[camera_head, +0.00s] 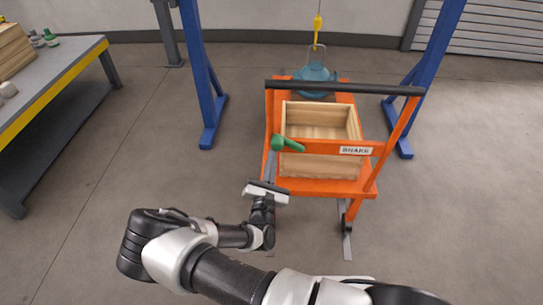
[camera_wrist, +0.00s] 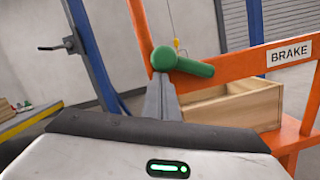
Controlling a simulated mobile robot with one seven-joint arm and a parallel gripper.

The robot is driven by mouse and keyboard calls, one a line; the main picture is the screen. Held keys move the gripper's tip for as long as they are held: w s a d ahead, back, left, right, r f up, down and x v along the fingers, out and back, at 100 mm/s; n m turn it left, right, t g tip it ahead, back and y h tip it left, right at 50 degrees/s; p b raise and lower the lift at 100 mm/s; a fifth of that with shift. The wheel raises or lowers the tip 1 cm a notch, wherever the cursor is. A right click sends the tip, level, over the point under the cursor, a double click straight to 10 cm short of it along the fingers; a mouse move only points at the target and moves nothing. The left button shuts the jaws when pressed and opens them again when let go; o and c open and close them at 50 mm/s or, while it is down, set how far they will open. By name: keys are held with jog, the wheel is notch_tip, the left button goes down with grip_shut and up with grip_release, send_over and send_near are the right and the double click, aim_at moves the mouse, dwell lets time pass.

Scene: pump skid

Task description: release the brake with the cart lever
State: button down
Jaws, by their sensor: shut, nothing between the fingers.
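The orange cart (camera_head: 325,187) has a green lever (camera_head: 287,144) at the left end of its front crossbar, beside a white plate reading BRAKE (camera_head: 355,151). In the wrist view the green lever (camera_wrist: 180,63) points to the right, with its rounded end at the left post. My gripper (camera_head: 270,162) is in front of the cart's left side. In the wrist view my gripper's fingers (camera_wrist: 161,82) are shut together and empty, with their tips just below the lever's rounded end. I cannot tell whether they touch it.
A wooden crate (camera_head: 318,163) stands on the cart under its black handlebar (camera_head: 345,88). A teal object (camera_head: 314,80) is behind it, below a yellow hook (camera_head: 317,28). Blue gantry legs (camera_head: 205,85) flank the cart. A workbench (camera_head: 60,85) is at left; floor between is clear.

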aim_at(278, 147)
jog(key=r+m+p, duration=0.2)
jog(key=p, duration=0.1)
jog(key=r+m+h+p, duration=0.1)
jog(key=shift+d+r, duration=0.2)
jog(key=shift+d, duration=0.15)
jog(key=r+m+p, duration=0.1)
jog(key=m+p, duration=0.1)
jog(key=d+r+m+g+p, duration=0.1)
jog(key=m+p, duration=0.1)
jog(key=p, duration=0.1)
jog(key=shift+d+r+m+h, duration=0.15)
jog(key=shift+d+m+h, duration=0.05)
jog(key=shift+m+h, duration=0.1)
jog(key=shift+d+r+m+g+h+p, duration=0.1)
jog(key=shift+d+r+m+p, duration=0.25)
jog(key=shift+d+m+p, duration=0.5)
jog(key=shift+d+r+m+g+h+p, duration=0.1)
jog(key=shift+d+r+m+p, duration=0.2)
jog(key=shift+m+p, duration=0.55)
jog(key=shift+d+r+m+g+h+p, duration=0.1)
jog(key=shift+d+r+m+p, duration=0.4)
jog(key=shift+p, duration=0.6)
jog(key=shift+d+f, duration=0.15)
jog(key=shift+d, duration=0.1)
